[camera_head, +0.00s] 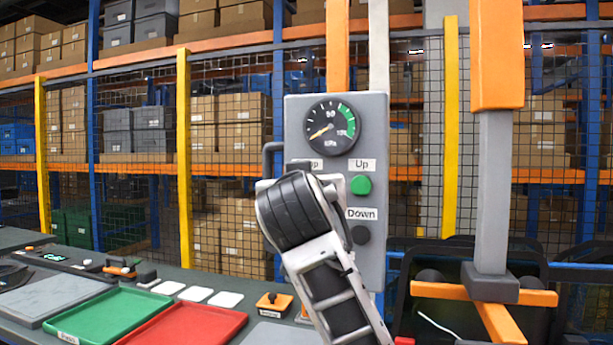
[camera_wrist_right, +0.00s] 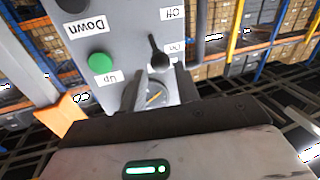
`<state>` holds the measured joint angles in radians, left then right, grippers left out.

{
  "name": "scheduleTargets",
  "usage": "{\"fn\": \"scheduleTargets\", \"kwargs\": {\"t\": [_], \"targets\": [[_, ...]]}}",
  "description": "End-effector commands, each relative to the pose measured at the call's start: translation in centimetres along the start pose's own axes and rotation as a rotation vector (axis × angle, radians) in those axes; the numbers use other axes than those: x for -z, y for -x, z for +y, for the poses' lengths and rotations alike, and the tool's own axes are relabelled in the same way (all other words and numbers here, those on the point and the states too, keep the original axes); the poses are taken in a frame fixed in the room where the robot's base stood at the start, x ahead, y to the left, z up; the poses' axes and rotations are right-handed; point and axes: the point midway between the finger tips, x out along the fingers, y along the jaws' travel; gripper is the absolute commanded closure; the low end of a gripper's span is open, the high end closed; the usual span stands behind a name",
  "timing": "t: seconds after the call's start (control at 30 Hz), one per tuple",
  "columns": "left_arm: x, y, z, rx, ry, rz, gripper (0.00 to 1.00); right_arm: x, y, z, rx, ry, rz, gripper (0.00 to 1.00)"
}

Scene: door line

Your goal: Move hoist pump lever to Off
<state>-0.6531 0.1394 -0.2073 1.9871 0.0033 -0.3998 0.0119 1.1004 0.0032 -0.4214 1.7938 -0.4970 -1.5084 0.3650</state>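The grey control panel (camera_head: 375,205) stands upright ahead of me, and my right arm covers its lower left in the head view. The pump lever (camera_wrist_right: 158,58) shows in the right wrist view as a black knob on a short stem. Its knob is beside the "On" label (camera_wrist_right: 173,47); the "Off" label (camera_wrist_right: 172,14) is farther up the picture. My right gripper (camera_wrist_right: 159,76) is open, its two dark fingers apart on either side of the knob's near end. I cannot tell whether they touch it. The lever is hidden in the head view. My left gripper is not in view.
The panel carries a gauge (camera_head: 332,124), a green Up button (camera_head: 361,185) and a dark Down button (camera_head: 361,235). A bench at the left holds a green tray (camera_head: 100,312) and a red tray (camera_head: 190,325). An orange and grey post (camera_head: 494,180) stands to the right.

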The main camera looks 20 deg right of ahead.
Motion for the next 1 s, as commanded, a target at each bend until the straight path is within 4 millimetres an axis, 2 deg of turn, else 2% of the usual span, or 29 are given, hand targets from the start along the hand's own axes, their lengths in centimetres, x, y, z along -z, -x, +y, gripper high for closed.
{"fn": "scheduleTargets", "kwargs": {"t": [0.1,0.3,0.5,0.77,0.9,1.0], "targets": [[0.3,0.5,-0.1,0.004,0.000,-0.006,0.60,0.3,-2.6,0.1,-0.003,0.003,-0.004,0.68],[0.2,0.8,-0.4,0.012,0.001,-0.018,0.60,0.2,-5.7,0.1,-0.001,0.002,-0.002,0.68],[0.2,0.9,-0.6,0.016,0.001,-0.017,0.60,0.0,-6.8,0.0,0.001,0.000,0.000,0.68],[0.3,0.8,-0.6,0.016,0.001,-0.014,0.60,0.0,-6.9,0.0,0.001,-0.001,0.000,0.68],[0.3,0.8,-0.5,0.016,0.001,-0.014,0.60,0.0,-6.9,0.0,0.001,0.000,0.000,1.00],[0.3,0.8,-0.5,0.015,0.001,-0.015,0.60,0.0,-6.9,0.0,0.001,0.000,0.000,1.00]]}}
